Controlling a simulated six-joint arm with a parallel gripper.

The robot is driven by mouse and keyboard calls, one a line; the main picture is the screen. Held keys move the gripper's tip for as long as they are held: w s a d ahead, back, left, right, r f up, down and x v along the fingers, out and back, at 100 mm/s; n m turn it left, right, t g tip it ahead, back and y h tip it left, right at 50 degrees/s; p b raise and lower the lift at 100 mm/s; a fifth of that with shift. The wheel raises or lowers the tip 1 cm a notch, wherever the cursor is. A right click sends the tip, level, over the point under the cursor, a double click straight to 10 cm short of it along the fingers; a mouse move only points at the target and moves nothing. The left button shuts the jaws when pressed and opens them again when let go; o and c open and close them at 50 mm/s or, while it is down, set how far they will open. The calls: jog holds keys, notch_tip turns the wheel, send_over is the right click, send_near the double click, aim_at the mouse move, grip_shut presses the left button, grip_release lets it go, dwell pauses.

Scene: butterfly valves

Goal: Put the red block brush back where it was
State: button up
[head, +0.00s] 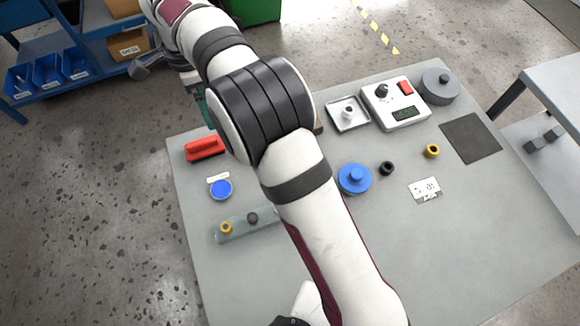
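The red block brush (205,148) lies near the far left corner of the grey table, with its long side roughly along the far edge. Its underside is not visible. My arm crosses the middle of the view, and its elbow is just to the right of the brush. My wrist shows only in part, beyond the table's far left edge. My gripper's fingertips are hidden behind the arm, so I cannot see whether they are open or shut. Nothing visible touches the brush.
A blue disc (221,189), a tray with small rings (244,230) and a blue knobbed lid (354,179) are nearby. A white control box (396,104), a square metal dish (348,115) and a grey round part (440,87) stand at the back. The front right of the table is clear.

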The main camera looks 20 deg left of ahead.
jog(key=d+r, duration=0.3)
jog(key=d, duration=0.7)
jog(key=d+r+n+y, duration=0.1)
jog(key=d+r, duration=0.3)
jog(key=d, duration=0.5)
jog(key=d+r, duration=0.3)
jog(key=d, duration=0.7)
jog(key=s+d+f+n, duration=0.1)
jog(key=s+d+f, duration=0.1)
jog(key=s+d, duration=0.3)
jog(key=s+d+f+n, duration=0.1)
jog(key=s+d+f, duration=0.1)
jog(key=s+d, duration=0.4)
jog(key=s, duration=0.4)
jog(key=shift+s+f+y, duration=0.15)
jog(key=shift+f+y, duration=0.05)
jog(key=shift+y, duration=0.2)
